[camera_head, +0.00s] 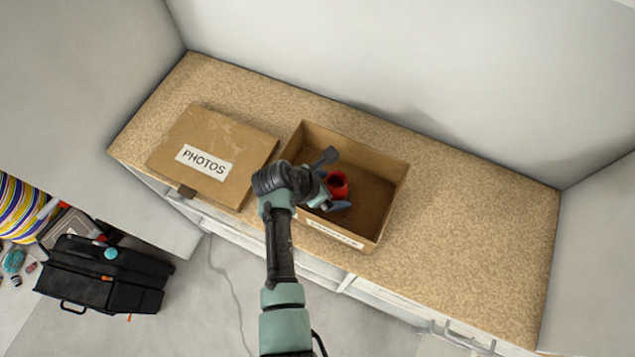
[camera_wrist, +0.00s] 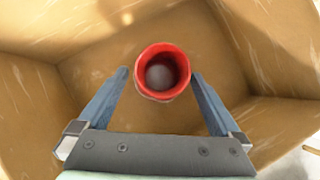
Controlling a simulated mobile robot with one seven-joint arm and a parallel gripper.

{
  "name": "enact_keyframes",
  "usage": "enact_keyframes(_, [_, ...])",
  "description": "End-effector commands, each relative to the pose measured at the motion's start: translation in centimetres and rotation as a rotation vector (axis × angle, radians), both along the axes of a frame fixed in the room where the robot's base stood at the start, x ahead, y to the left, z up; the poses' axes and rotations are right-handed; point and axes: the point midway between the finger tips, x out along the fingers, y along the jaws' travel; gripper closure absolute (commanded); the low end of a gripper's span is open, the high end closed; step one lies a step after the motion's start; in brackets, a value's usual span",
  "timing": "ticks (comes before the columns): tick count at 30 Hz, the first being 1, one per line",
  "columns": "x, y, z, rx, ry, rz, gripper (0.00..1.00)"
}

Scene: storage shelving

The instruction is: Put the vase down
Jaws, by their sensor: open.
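The red vase (camera_head: 338,184) is inside the open cardboard box (camera_head: 385,215) on the counter. In the wrist view the vase (camera_wrist: 162,72) shows its round red rim and hollow inside from above. My gripper (camera_head: 332,180) reaches into the box, and its two fingers (camera_wrist: 162,85) stand on either side of the vase. The fingers are open, with a visible gap to the vase on each side. The vase looks upright. Its base and its contact with the box floor are hidden.
A closed box (camera_head: 235,140) labelled PHOTOS stands left of the open box. The counter (camera_head: 470,225) is clear to the right. Walls enclose its back and sides. A black case (camera_head: 100,275) lies on the floor at lower left.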

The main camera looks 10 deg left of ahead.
Motion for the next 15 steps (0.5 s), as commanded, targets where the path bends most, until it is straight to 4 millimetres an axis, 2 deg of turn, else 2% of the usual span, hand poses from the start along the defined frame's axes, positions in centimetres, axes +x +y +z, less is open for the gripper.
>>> enact_keyframes(15, [-2.9,3.8,7.3,0.001,-0.002,0.004,0.0])
